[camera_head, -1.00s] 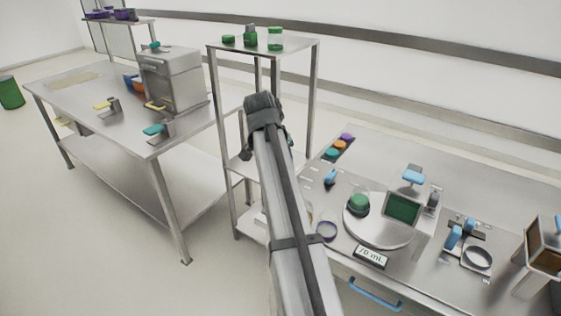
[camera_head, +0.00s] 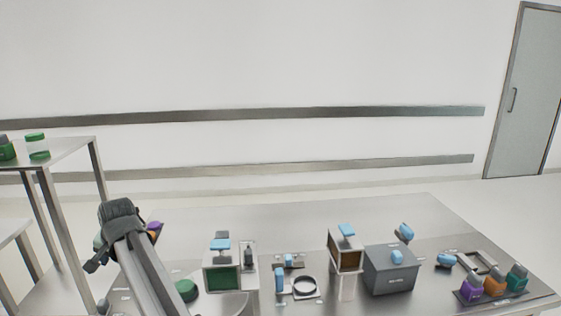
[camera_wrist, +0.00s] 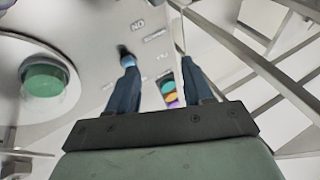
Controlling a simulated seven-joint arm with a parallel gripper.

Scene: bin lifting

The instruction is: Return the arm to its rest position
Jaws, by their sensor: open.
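My arm (camera_head: 140,265) rises from the bottom left of the head view, in front of the left end of the steel bench (camera_head: 290,218). Its dark joint (camera_head: 118,212) is the highest part there. My gripper shows in the wrist view (camera_wrist: 158,75), with its two dark blue fingers spread apart and nothing between them. Beyond the fingers lie the bench top and a row of coloured round items (camera_wrist: 170,95). Most of the gripper is hidden behind the arm in the head view.
A green round item (camera_head: 187,289), a device with a green screen (camera_head: 222,275), a grey box (camera_head: 390,270) and coloured bottles (camera_head: 495,283) stand on the bench. The bench's back middle is clear.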

